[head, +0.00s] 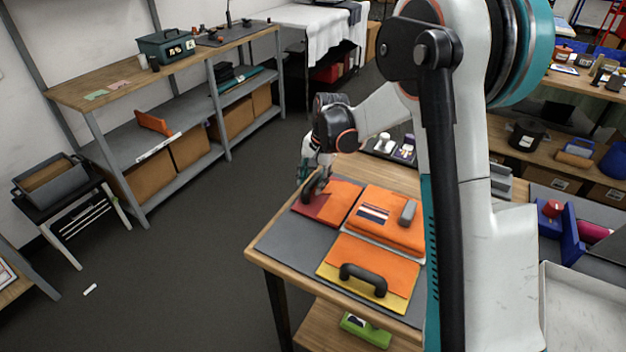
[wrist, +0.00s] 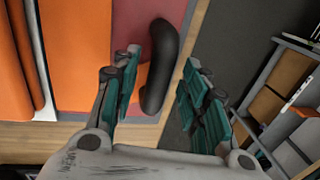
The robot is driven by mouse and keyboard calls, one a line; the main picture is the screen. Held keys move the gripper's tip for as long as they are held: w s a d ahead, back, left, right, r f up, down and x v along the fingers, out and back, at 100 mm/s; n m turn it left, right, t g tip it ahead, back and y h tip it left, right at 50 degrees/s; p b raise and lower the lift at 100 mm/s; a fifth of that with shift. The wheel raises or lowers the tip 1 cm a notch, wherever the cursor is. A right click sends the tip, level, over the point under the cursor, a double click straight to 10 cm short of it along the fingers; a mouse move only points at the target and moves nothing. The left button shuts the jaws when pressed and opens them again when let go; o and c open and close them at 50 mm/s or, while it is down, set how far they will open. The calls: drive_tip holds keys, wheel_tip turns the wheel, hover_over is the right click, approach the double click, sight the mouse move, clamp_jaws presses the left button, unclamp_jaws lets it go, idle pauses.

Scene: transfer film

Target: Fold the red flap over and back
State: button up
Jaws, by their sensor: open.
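The red flap (head: 311,207) lies flat at the far left of the board, beside an orange panel (head: 341,193). It also shows in the wrist view (wrist: 135,22). A black arched handle (wrist: 158,72) stands on the red flap. My gripper (head: 314,180) is above the red flap, pointing down and partly covering the flap and handle in the head view. In the wrist view my gripper (wrist: 165,68) is open, with the handle showing between its two teal fingers. I cannot tell whether a finger touches it.
On the same grey board (head: 284,243) lie an orange pad with a striped patch (head: 374,213) and a grey tab (head: 408,212), and an orange-and-yellow flap (head: 400,303) with its own black handle (head: 362,280). Open floor (head: 190,270) lies left of the table.

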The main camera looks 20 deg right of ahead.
drive_tip(key=shift+c, duration=0.6)
clamp_jaws()
drive_tip(key=shift+d+r, duration=0.1)
